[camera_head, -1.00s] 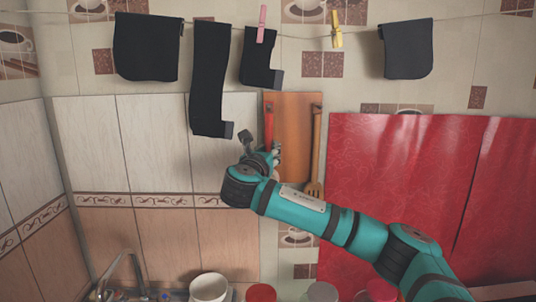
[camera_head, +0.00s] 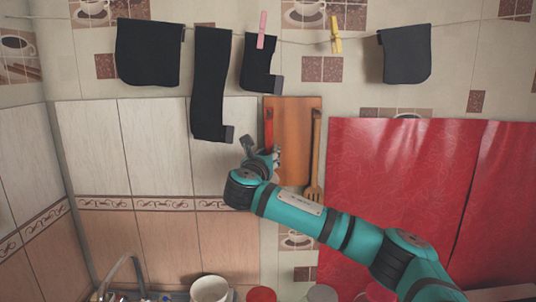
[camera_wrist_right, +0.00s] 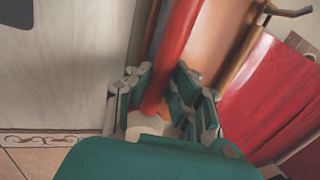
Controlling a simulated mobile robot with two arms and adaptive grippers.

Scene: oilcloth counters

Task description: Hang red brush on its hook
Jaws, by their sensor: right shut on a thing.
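The red brush (camera_head: 268,127) is upright against the left edge of a wooden board on the tiled wall. Only its red handle shows clearly; its lower end is hidden by my right gripper. My right gripper (camera_head: 263,155) is at the lower part of the handle. In the right wrist view, the red brush (camera_wrist_right: 174,55) runs between the two fingers of my right gripper (camera_wrist_right: 158,98), which are shut around it. I cannot make out the brush's own hook or whether the brush touches it. My left gripper is not in view.
The wooden board (camera_head: 291,130) hangs behind the brush, with a wooden spatula (camera_head: 314,160) on its right. Dark socks (camera_head: 212,80) hang from a line above. A red cloth (camera_head: 400,170) covers the right wall. A white pot (camera_head: 209,288) stands below.

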